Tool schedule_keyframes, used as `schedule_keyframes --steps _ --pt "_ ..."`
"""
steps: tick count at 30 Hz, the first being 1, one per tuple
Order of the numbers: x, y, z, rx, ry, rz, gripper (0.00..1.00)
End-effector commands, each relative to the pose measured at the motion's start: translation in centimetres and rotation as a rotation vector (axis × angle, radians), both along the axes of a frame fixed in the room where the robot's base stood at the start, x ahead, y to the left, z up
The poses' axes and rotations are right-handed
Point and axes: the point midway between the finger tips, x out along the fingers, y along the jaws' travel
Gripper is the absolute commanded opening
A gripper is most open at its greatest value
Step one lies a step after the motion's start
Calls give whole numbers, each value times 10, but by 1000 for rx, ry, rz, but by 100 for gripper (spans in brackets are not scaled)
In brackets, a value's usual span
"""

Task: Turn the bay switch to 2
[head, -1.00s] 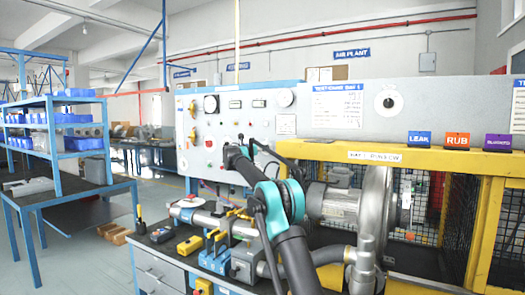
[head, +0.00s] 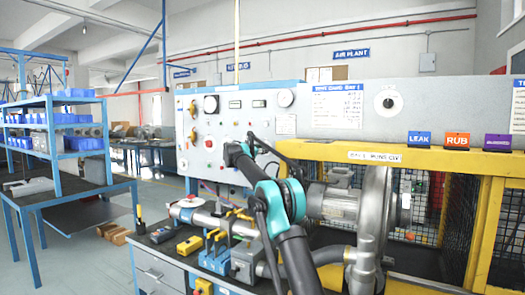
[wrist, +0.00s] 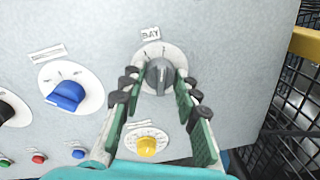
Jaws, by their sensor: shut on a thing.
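The bay switch (wrist: 158,75) is a grey knob on a round white plate, under a label reading BAY, in the wrist view. Its grip bar stands close to upright in that picture. Small marks sit around the top of the plate, too small to read surely. My gripper (wrist: 160,78) has its two green-padded fingers on either side of the knob, shut on it. In the head view my arm reaches to the grey control panel (head: 236,114), and it hides the bay switch there.
A blue knob (wrist: 66,95) sits left of the bay switch, and a yellow knob (wrist: 147,146) sits below it between my fingers. A red button (wrist: 39,159) is at lower left. A yellow frame (wrist: 305,43) with black mesh stands right of the panel.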

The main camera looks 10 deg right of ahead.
Motion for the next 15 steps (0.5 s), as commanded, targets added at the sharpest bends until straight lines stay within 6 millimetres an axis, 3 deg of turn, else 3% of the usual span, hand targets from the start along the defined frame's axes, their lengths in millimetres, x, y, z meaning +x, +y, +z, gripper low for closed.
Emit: schedule_keyframes --steps 15 --pt "0 0 0 124 -89 0 2"
